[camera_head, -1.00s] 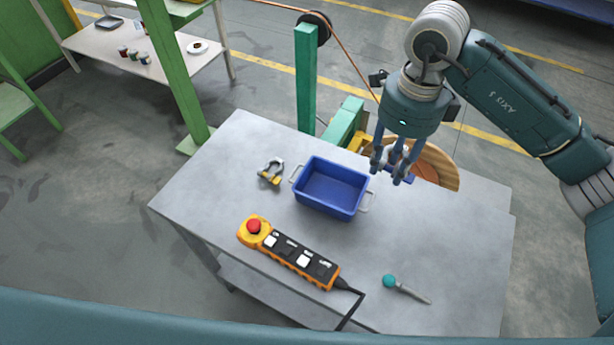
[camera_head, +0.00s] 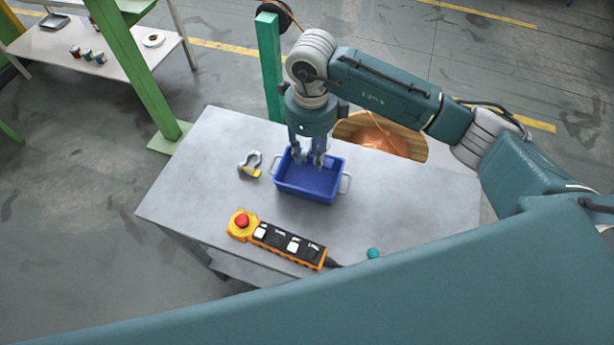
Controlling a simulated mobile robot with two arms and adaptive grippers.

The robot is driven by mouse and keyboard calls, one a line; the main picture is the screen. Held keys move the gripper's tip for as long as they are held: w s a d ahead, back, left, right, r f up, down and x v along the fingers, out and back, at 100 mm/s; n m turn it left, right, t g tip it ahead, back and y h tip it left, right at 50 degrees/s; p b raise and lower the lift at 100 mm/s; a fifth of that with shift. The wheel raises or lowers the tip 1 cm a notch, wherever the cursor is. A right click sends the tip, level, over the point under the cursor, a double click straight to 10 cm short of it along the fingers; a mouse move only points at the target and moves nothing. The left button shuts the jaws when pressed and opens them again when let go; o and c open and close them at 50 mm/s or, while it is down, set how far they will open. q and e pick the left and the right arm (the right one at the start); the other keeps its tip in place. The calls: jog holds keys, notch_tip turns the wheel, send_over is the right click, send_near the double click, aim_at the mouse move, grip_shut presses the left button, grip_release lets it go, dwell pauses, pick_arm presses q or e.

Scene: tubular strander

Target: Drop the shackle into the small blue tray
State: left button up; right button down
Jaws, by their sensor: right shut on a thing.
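The small blue tray (camera_head: 311,190) stands on the grey table, with a pale handle at each end. My right gripper (camera_head: 308,162) points down at the back part of the tray, its fingers overlapping the tray's opening in the picture. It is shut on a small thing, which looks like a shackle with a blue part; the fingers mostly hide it. Whether it touches the tray I cannot tell. Another shackle (camera_head: 249,164), grey with a yellow pin, lies on the table left of the tray. My left gripper is not in view.
An orange control pendant (camera_head: 277,240) with a red button lies in front of the tray on the table (camera_head: 190,185). A teal knob (camera_head: 373,253) shows near the front edge. A green post (camera_head: 270,70) and a wooden reel (camera_head: 410,142) stand behind. The table right of the tray is clear.

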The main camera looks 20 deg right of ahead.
jog(key=shift+f, duration=0.9)
jog(key=c, duration=1.2)
grip_release()
jog(key=shift+o, duration=0.2)
notch_tip(320, 180, up, 12)
